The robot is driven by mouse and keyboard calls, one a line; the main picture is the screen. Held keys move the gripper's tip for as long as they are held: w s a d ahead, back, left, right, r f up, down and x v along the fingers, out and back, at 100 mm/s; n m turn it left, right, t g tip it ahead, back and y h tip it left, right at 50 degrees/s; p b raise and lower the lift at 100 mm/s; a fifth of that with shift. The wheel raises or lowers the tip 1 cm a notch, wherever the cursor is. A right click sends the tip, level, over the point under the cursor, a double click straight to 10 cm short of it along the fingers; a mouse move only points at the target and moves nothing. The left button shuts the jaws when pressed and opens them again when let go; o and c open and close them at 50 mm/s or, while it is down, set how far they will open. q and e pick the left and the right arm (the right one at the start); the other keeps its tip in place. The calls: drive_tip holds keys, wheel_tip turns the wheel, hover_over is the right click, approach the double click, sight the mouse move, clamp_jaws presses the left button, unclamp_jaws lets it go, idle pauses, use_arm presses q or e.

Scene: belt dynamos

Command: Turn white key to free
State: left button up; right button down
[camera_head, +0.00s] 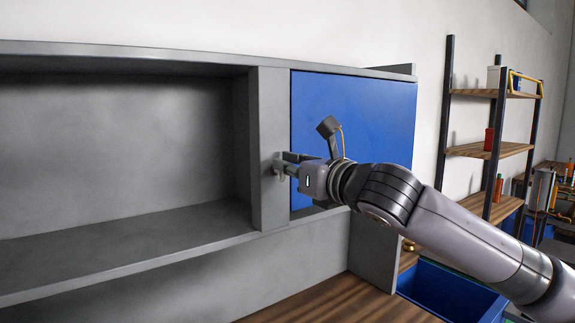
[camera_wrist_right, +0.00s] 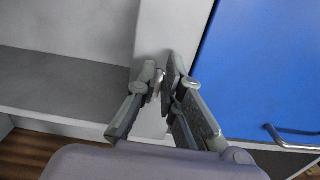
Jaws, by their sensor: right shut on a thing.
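My right gripper (camera_head: 281,164) comes in from the right and reaches the grey upright panel (camera_head: 270,100) beside the blue door. In the right wrist view its fingertips (camera_wrist_right: 160,84) are close together on a small whitish key (camera_wrist_right: 157,84) against the upright's front. The fingers hide most of the key, and I cannot tell which way it is turned. The blue door (camera_head: 350,120) is closed, just right of the upright. My left gripper is not in view.
An empty grey open shelf (camera_head: 120,150) lies left of the upright. A metal handle (camera_wrist_right: 290,138) sits low on the blue door. Below are a wooden worktop (camera_head: 330,305) and a blue bin (camera_head: 450,290). A shelf rack (camera_head: 480,151) stands at the right.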

drive_tip(key=m+p, duration=0.3)
drive_tip(key=m, duration=0.3)
drive_tip(key=d+f+m+p, duration=0.1)
drive_tip(key=m+p, duration=0.2)
drive_tip(key=m, duration=0.2)
drive_tip(key=m+p, duration=0.3)
drive_tip(key=m, duration=0.3)
drive_tip(key=shift+w+d+f+m, duration=0.25)
drive_tip(key=shift+w+f+m, duration=0.05)
drive_tip(key=shift+w+f, duration=0.1)
idle(0.4)
drive_tip(key=c, duration=1.7)
unclamp_jaws()
